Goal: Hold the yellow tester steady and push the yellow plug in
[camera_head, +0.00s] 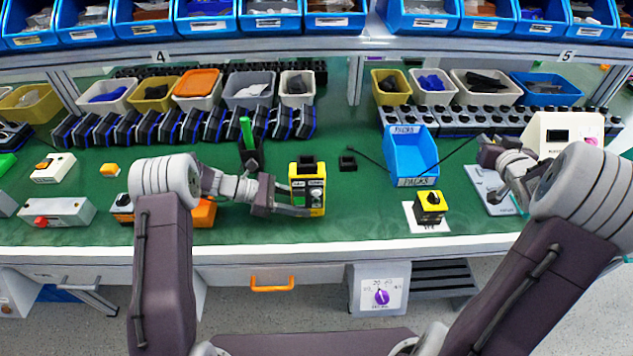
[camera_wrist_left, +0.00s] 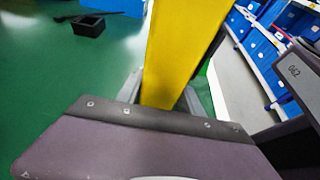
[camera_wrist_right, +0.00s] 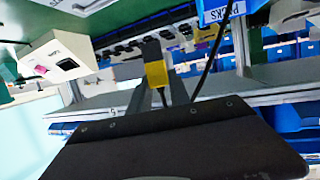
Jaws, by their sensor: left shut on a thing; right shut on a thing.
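The yellow tester (camera_head: 316,197) stands upright on the green bench near the middle of the head view, with a black top and a dark front face. My left gripper (camera_head: 297,202) is shut on it from the left. In the left wrist view, the yellow tester (camera_wrist_left: 185,45) rises between the fingers. My right gripper (camera_head: 484,152) is at the right, raised above the bench and well apart from the tester. In the right wrist view, the yellow plug (camera_wrist_right: 156,74) with a black end sits between its fingers. The plug is hard to make out in the head view.
A blue PACKS bin (camera_head: 411,155) stands between the tester and my right gripper, with a thin dark cable (camera_head: 458,149) nearby. A yellow-black block (camera_head: 430,205) sits on a white card. A small black socket (camera_head: 348,162) lies right of the tester. A white box (camera_head: 562,135) stands far right.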

